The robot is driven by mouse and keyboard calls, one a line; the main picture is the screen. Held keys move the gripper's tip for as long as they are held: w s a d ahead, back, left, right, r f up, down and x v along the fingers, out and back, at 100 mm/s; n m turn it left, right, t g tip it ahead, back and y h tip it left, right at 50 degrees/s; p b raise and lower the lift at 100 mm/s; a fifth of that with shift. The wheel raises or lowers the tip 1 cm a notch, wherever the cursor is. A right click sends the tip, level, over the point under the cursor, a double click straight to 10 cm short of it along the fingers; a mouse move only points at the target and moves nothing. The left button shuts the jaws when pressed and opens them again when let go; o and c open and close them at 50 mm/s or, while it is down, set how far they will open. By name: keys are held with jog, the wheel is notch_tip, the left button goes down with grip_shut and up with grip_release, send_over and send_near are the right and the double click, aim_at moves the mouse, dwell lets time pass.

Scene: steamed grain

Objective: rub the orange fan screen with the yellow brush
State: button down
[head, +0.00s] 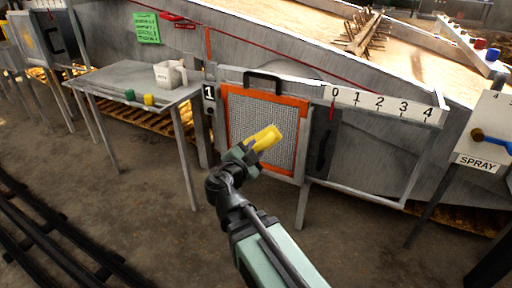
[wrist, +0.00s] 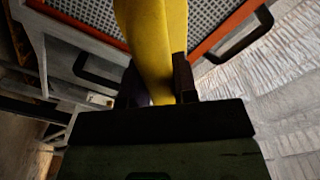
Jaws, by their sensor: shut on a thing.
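The orange fan screen (head: 236,122) is an orange frame around grey mesh, set upright in the grey machine's front below a black handle. Its mesh and orange edge also show in the wrist view (wrist: 216,35). My gripper (head: 247,152) is shut on the yellow brush (head: 266,137) and holds it in front of the mesh, right of its middle. In the wrist view the brush (wrist: 153,45) rises between the two dark fingers (wrist: 158,85) towards the screen. The brush's far end is out of the wrist view, so I cannot tell whether it touches the mesh.
A metal table (head: 130,76) at left holds a white jug (head: 169,75), a green object (head: 130,95) and a small yellow object (head: 149,99). A numbered scale (head: 383,104) and dark panel are right of the screen. A spray lever (head: 493,139) stands far right.

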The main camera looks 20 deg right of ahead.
jog(key=v, duration=0.3)
dwell(0.4)
notch_tip(320, 180, up, 55)
jog(key=p, duration=5.4)
jog(key=shift+f+p, duration=0.15)
jog(key=shift+p, duration=0.2)
jog(key=shift+w, duration=0.1)
